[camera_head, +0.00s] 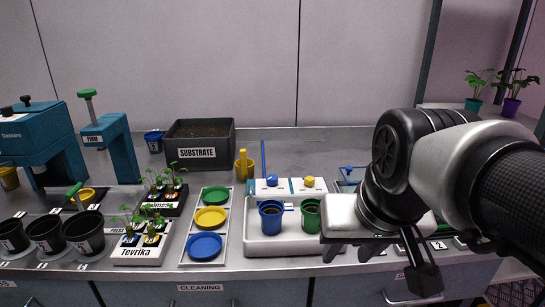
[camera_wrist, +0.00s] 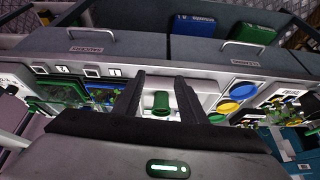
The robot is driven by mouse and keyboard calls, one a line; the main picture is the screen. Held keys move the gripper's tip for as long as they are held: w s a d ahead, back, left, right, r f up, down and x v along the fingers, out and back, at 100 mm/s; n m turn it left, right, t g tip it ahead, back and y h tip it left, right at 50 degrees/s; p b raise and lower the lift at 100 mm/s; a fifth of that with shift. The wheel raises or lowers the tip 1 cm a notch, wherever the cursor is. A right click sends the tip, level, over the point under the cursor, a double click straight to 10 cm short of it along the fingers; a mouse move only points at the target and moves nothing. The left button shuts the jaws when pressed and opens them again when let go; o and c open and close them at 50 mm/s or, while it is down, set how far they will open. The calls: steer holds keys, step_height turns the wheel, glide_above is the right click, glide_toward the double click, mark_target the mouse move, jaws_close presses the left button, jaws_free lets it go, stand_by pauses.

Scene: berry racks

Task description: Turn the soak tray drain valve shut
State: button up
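My gripper (camera_head: 352,250) is over the front edge of the bench, just right of the white tray (camera_head: 262,245) with a blue pot (camera_head: 270,216) and a green pot (camera_head: 307,215). In the wrist view my gripper (camera_wrist: 161,78) is open, its two dark fingers apart. A short green flanged part (camera_wrist: 161,103) shows in the gap between them, on a white surface. I cannot tell whether it is the drain valve or a pot, nor whether the fingers touch it. No part is clearly readable as a drain valve in the head view; my arm hides that area.
Coloured dishes (camera_head: 210,218) lie in a rack left of the white tray. Behind it stand boxes with a blue knob (camera_head: 272,180) and a yellow knob (camera_head: 309,181). A black substrate bin (camera_head: 199,143) stands farther back. Drawer handles (camera_wrist: 241,45) protrude along the bench front.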

steer(key=w+r+m+g+p, duration=0.25)
steer(key=w+r+p, duration=0.55)
steer(key=w, duration=0.4)
steer(key=w+r+m+g+p, duration=0.1)
steer(key=w+r+m+p, duration=0.2)
steer(key=w+r+p, duration=0.7)
steer(key=m+g+p, duration=0.2)
steer(key=m+p, duration=0.1)
glide_toward(310, 178)
step_height(310, 178, down, 8)
steer(key=shift+s+f+b, duration=0.1)
steer(key=shift+f+b, duration=0.05)
steer(key=shift+b, duration=0.3)
steer(key=shift+c, duration=0.3)
jaws_close()
